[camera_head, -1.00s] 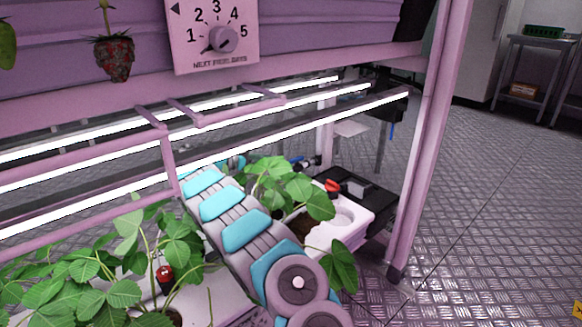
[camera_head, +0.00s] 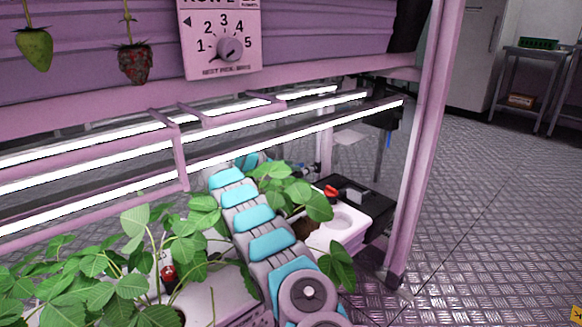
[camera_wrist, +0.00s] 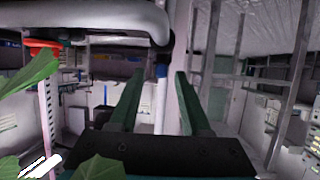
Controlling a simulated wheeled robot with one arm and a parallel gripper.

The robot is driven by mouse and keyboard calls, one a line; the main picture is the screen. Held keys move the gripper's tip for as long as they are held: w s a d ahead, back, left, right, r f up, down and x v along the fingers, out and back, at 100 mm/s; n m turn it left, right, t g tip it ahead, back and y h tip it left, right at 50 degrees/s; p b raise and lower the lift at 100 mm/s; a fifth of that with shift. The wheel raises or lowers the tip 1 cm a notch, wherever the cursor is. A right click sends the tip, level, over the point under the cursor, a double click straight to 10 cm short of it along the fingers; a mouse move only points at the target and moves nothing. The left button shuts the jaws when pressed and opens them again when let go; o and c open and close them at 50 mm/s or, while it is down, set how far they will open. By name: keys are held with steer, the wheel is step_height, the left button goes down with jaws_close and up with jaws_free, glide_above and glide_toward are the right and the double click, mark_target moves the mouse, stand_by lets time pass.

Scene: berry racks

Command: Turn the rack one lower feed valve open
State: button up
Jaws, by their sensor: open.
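My gripper (camera_wrist: 159,74) is open and empty in the wrist view, its two dark green fingers apart. A thick white pipe (camera_wrist: 100,14) crosses the top of that view and bends down. A blue fitting (camera_wrist: 162,70) on a vertical run shows between the fingertips, apart from them as far as I can tell. A red-orange handle-like part (camera_wrist: 43,43) is at the upper left. I cannot tell which part is the lower feed valve. In the head view my arm reaches under the rack's lights; the gripper is hidden there. Small dark and blue fittings (camera_head: 312,168) show beyond the leaves.
Strawberry plants (camera_head: 110,275) crowd both sides of my arm. A white planter (camera_head: 343,228) and a black box with a red knob (camera_head: 331,191) stand at the right. A pink rack post (camera_head: 418,170) rises beside them. The floor (camera_head: 490,200) to the right is clear.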

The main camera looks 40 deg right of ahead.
steer(key=shift+d+f, duration=0.1)
steer(key=shift+d, duration=0.3)
jaws_close()
stand_by(0.4)
